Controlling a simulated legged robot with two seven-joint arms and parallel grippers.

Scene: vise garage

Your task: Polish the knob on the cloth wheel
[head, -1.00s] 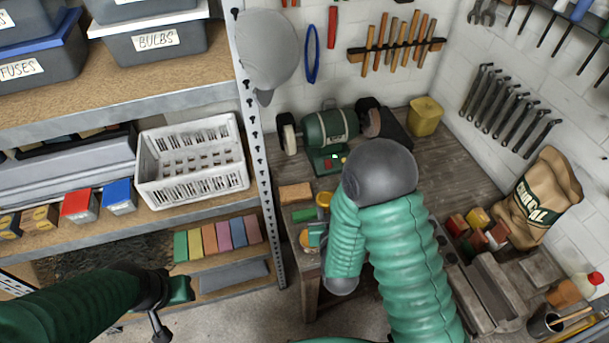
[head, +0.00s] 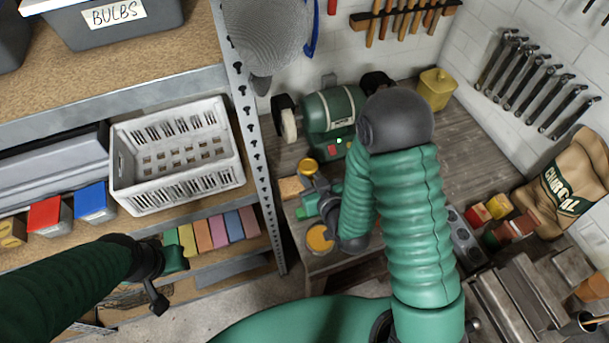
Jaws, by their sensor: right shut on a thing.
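The bench grinder (head: 330,108) is green and stands at the back of the bench. Its pale cloth wheel (head: 289,124) is on the left end, and a darker wheel is partly hidden behind my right arm. My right gripper (head: 314,181) is shut on the brass-coloured knob (head: 308,167). The knob is in front of and below the cloth wheel, and looks apart from it. My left gripper (head: 157,296) hangs in front of the lower shelf, away from the bench. Its fingers are too unclear to tell open from shut.
An orange-topped tin (head: 320,239) and a tan block (head: 291,187) are near the bench's left edge, close to my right wrist. A yellow container (head: 437,90) stands right of the grinder. The shelf's metal post (head: 250,150) rises left of the bench.

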